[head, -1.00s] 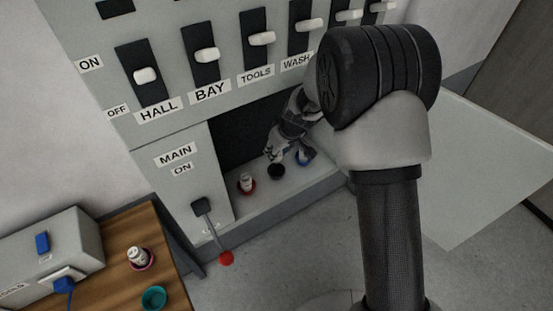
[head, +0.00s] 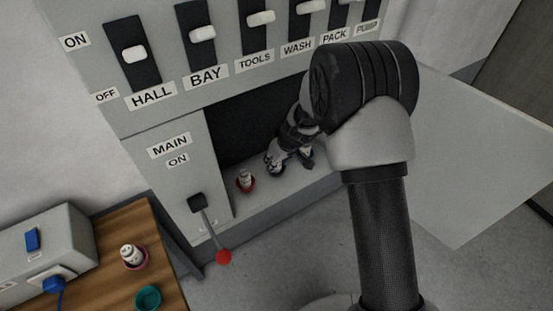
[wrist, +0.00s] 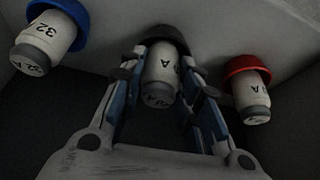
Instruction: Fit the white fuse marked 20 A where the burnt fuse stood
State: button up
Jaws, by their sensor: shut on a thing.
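My gripper (wrist: 161,72) is shut on a white fuse (wrist: 160,78). The fuse's letter A shows, but its number is hard to read. In the wrist view the fuse's far end is at the black holder (wrist: 165,37); I cannot tell whether it is fully seated. In the head view my gripper (head: 280,163) is low in the cabinet's recess, over the black holder, and hides most of it and the fuse.
A white fuse marked 32 (wrist: 46,38) stands in a blue holder, another fuse (wrist: 251,98) in a red one, close on either side. The MAIN lever (head: 212,230) points down. A side table (head: 115,285) holds a fuse (head: 132,255) and a teal cup (head: 148,298). An open door (head: 470,150) stands at right.

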jog(key=shift+s+f, duration=0.2)
jog(key=shift+f, duration=0.2)
jog(key=o, duration=0.7)
jog(key=shift+d, duration=0.1)
jog(key=o, duration=0.4)
jog(key=shift+f, duration=0.25)
jog(key=shift+r, duration=0.15)
jog(key=shift+r, duration=0.3)
jog(key=p+v, duration=0.1)
jog(key=v, duration=0.3)
jog(key=p+v, duration=0.1)
jog(key=v, duration=0.3)
jog(key=p+v, duration=0.1)
jog(key=v, duration=0.3)
jog(key=shift+w+r+p, duration=0.2)
jog(key=shift+r+p, duration=0.15)
jog(key=shift+r, duration=0.1)
